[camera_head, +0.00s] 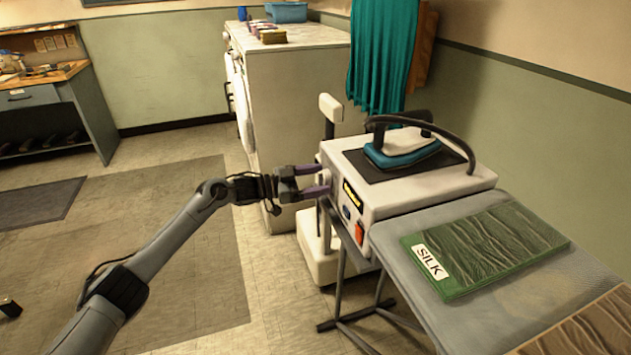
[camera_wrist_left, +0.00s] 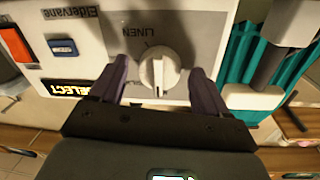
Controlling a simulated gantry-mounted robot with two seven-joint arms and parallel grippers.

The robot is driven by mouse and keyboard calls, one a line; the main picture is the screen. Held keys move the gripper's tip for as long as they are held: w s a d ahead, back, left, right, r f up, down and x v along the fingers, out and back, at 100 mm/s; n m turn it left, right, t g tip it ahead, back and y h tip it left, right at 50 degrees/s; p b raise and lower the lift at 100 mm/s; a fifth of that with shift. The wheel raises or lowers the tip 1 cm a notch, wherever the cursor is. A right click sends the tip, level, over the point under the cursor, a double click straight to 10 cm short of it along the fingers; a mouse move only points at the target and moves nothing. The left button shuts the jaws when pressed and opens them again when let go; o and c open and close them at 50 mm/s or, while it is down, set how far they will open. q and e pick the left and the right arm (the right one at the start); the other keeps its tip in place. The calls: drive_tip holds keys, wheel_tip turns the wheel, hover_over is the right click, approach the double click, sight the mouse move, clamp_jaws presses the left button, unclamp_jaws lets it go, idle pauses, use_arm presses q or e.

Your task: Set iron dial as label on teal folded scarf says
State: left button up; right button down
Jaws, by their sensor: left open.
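The iron (camera_head: 405,145), with a teal base, rests on top of the white station box (camera_head: 420,205). Its dial (camera_wrist_left: 159,68) is a white knob; the word LINEN shows beside it, upside down, near a short tick. The knob's ridge points down in the left wrist view. My left gripper (camera_head: 318,180) is open, its purple fingers on either side of the dial; I cannot tell whether they touch it. A folded cloth (camera_head: 500,245), looking green, lies on the board with a label (camera_head: 430,262) reading SILK. My right gripper is not in view.
A black display (camera_wrist_left: 69,89) reading SELECT, a blue button (camera_wrist_left: 60,47) and a red-orange switch (camera_head: 360,233) are on the box's front. A brown cloth (camera_head: 590,335) lies at the board's near end. Teal cloth (camera_head: 383,50) hangs behind. Open floor lies left.

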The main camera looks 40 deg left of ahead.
use_arm(q)
drive_tip(key=c, duration=1)
drive_tip(key=shift+c, duration=0.2)
drive_tip(key=shift+m, duration=0.3)
drive_tip(key=shift+r+m+y+p, duration=0.15)
drive_tip(key=shift+m+y+p, duration=0.35)
drive_tip(key=shift+m+p, duration=2.45)
drive_tip(key=m+b, duration=0.3)
